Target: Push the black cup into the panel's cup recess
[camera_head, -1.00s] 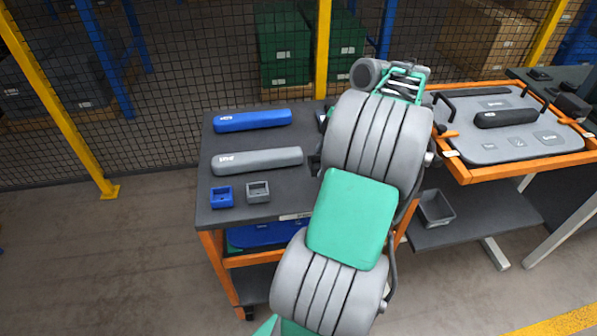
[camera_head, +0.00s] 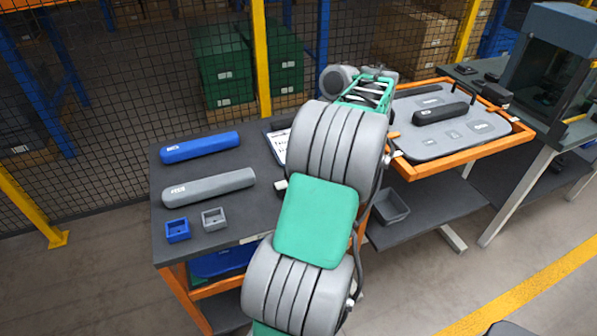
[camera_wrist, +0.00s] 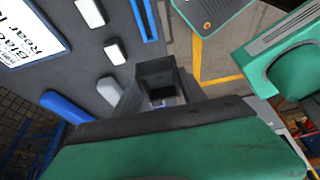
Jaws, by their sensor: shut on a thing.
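The black cup (camera_wrist: 158,72), a small dark square box with an open hollow, shows in the wrist view. My gripper (camera_wrist: 160,98) is shut on it. In the head view my own arm hides the gripper and the cup. The grey door panel (camera_head: 445,147) lies in an orange frame at the right of the head view, with a black armrest (camera_head: 440,113) on it. Small square marks show on the panel's near part; I cannot tell which is the cup recess. The cup is not seen touching the panel.
A dark cart top (camera_head: 225,150) holds a blue armrest (camera_head: 200,147), a grey armrest (camera_head: 209,187), a blue cup (camera_head: 177,230) and a grey cup (camera_head: 214,218). The panel's orange frame (camera_head: 468,154) has a raised edge. A grey bin (camera_head: 390,207) sits below.

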